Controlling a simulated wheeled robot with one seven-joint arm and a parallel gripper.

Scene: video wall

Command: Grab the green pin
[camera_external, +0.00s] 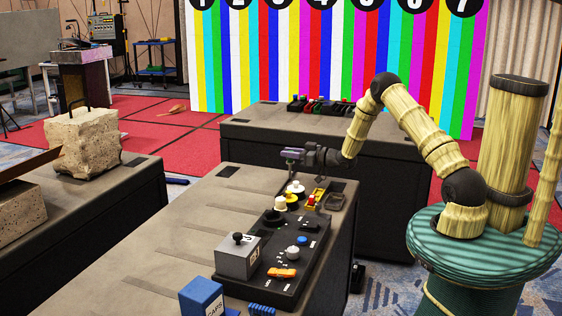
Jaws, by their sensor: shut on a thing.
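My gripper (291,155) is at the end of my bamboo-textured arm, which reaches left from the right side. It is held above the far end of the near grey table (190,235). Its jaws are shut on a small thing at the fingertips. The jaws look dark with a purplish tint, and the held thing is too small to make out, so I cannot tell its colour or whether it is the green pin. I cannot clearly pick out a green pin elsewhere.
A black control panel (262,262) with a grey lever box (238,257), knobs and an orange piece lies below. A blue box (202,298) stands in front. A row of coloured items (322,105) sits on the far table (262,118). A stone block (83,142) stands left.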

